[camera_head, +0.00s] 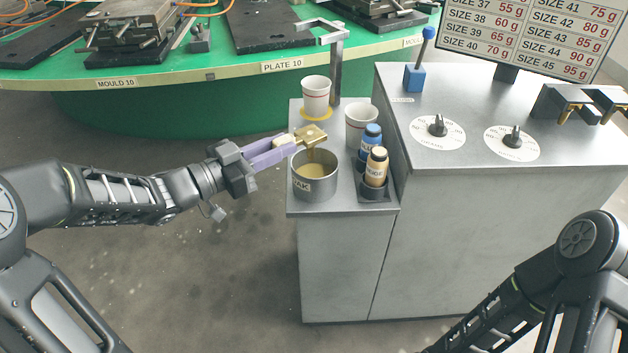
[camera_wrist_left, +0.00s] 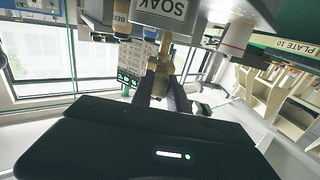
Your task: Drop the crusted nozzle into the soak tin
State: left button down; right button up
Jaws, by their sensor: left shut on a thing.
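My left gripper (camera_head: 290,145) has lilac fingers shut on the brass-coloured nozzle (camera_head: 312,134). The nozzle is above the soak tin (camera_head: 316,187), a round grey metal tin with tan liquid inside. The nozzle's narrow end points down over the tin's opening, near the back rim. In the left wrist view, the nozzle (camera_wrist_left: 163,56) shows beyond the fingertips, with the SOAK label of the tin (camera_wrist_left: 160,12) at the top. Crust on the nozzle is too small to make out. My right arm enters at lower right, but its gripper is out of view.
Behind the tin stand two white cups, one (camera_head: 316,92) under a metal arm (camera_head: 336,65) and one (camera_head: 361,122) nearer. A blue-capped bottle (camera_head: 371,136) and a beige bottle (camera_head: 376,168) stand right of the tin. The grey console (camera_head: 465,150) rises beside them. The green table (camera_head: 220,72) is behind.

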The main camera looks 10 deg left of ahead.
pick_arm(q)
jog(key=c, duration=1.2)
grip_release()
jog(key=shift+s+a, duration=0.1)
jog(key=v, duration=0.7)
jog(key=shift+s+a+p, duration=0.2)
jog(key=shift+s+p, duration=0.05)
jog(key=shift+p, duration=0.15)
